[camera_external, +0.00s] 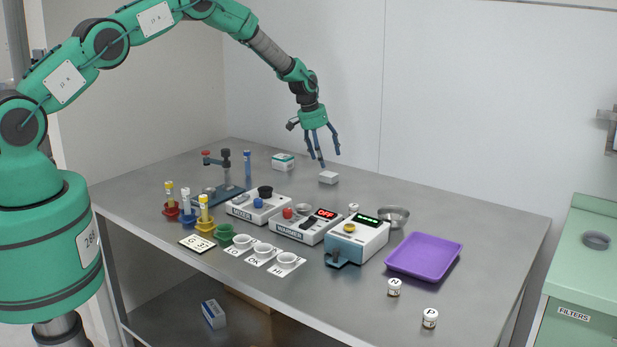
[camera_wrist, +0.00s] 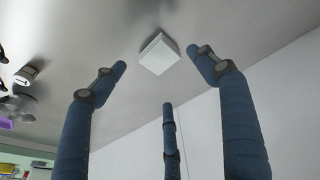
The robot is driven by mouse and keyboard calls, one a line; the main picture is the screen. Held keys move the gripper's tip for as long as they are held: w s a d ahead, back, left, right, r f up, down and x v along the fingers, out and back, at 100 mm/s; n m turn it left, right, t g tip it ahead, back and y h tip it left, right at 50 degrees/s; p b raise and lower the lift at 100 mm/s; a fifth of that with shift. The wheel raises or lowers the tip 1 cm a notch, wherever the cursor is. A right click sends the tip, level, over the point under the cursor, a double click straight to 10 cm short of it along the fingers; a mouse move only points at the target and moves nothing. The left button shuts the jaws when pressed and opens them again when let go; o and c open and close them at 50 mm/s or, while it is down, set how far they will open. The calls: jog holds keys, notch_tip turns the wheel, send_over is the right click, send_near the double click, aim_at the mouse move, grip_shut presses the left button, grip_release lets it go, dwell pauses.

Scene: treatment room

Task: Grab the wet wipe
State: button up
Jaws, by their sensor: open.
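A small white block-shaped packet, which looks like the wet wipe (camera_external: 328,177), lies flat on the grey table towards the back. It also shows in the wrist view as a white square packet (camera_wrist: 159,54) near the top middle. My gripper (camera_external: 321,158) is above and just behind it, fingers pointing down. In the wrist view my gripper (camera_wrist: 163,80) has three blue fingers spread apart with nothing between them. The packet appears beyond the fingertips, apart from them. No print on the packet is readable.
A white and green box (camera_external: 283,162) stands left of the packet. Bare tabletop surrounds the packet's right side; the wall rises behind.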

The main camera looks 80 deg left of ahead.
aim_at(328, 174)
jog(key=shift+x, duration=1.05)
jog(key=shift+f, duration=0.15)
jog(key=shift+s+x, duration=0.2)
jog(key=shift+x, duration=2.35)
jog(key=c, duration=0.9)
